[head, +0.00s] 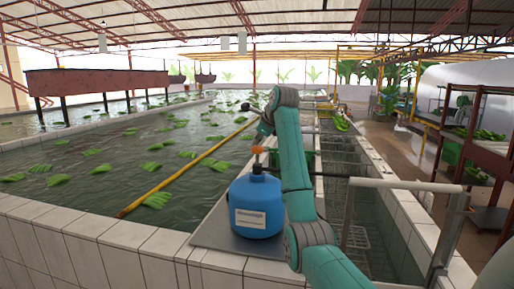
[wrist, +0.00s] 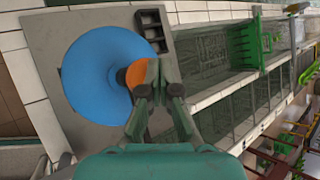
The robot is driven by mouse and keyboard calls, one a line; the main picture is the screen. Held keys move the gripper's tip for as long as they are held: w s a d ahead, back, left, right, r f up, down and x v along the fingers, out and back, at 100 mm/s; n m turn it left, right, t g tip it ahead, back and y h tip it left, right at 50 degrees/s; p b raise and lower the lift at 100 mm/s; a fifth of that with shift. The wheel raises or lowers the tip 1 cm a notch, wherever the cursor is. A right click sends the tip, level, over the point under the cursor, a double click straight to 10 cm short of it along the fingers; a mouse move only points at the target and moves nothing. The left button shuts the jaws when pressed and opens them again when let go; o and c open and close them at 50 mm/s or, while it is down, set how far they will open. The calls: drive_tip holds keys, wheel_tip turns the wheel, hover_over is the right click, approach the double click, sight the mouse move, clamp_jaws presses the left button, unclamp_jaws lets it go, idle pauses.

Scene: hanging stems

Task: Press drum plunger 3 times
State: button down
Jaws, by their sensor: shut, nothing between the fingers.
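A blue drum (head: 257,207) with a pale label stands upright on a grey plate at the pool's tiled edge. Its plunger, with an orange top (head: 259,150), rises from the middle of the drum. In the wrist view the drum (wrist: 98,75) shows from above, with the orange plunger top (wrist: 134,75) partly hidden behind my fingers. My gripper (head: 262,138) is above the plunger, shut and empty. In the wrist view my gripper (wrist: 152,65) overlaps the right side of the plunger top. I cannot tell whether the fingertips touch it.
The grey plate (wrist: 60,30) bears a dark tray (wrist: 151,27) beside the drum. A water pool (head: 120,150) with floating green banana bunches lies to the left, crossed by a yellow pole (head: 185,178). A white rail (head: 405,185) and narrow water channels lie to the right.

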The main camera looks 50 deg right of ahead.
sight(258, 147)
drive_tip(key=shift+r, duration=0.1)
drive_tip(key=shift+r, duration=2.95)
